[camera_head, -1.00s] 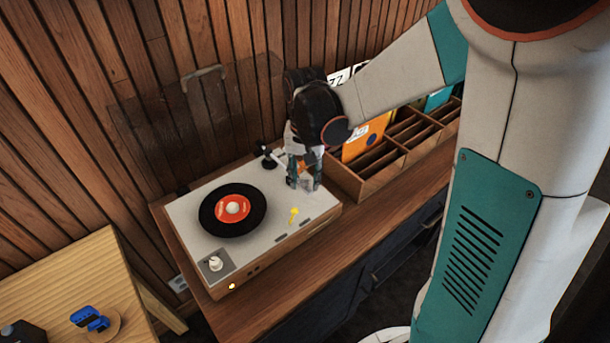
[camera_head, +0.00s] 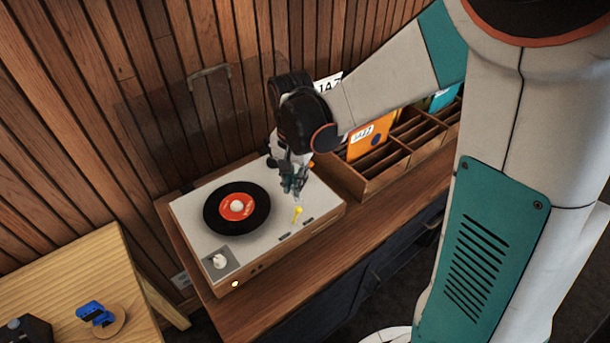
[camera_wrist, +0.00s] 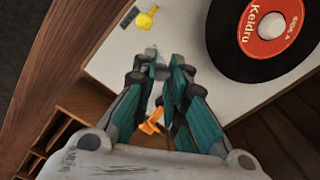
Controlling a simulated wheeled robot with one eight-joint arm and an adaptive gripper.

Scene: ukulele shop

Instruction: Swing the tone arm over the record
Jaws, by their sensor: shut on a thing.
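The record player (camera_head: 200,205) has a white top and a black record (camera_head: 237,212) with a red label. The record also shows at the upper right of the wrist view (camera_wrist: 235,45). My gripper (camera_head: 297,190) is over the right side of the deck, to the right of the record and apart from it. Its fingers (camera_wrist: 157,60) are shut on the tone arm, whose pale end (camera_wrist: 153,52) shows at the fingertips in the wrist view. The rest of the tone arm is mostly hidden behind my gripper in the head view.
A yellow knob (camera_head: 297,214) stands on the deck just in front of my gripper. A clear raised lid (camera_head: 190,105) is behind the deck. A wooden record crate (camera_head: 375,188) is close on the right. A small table (camera_head: 60,275) stands at the lower left.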

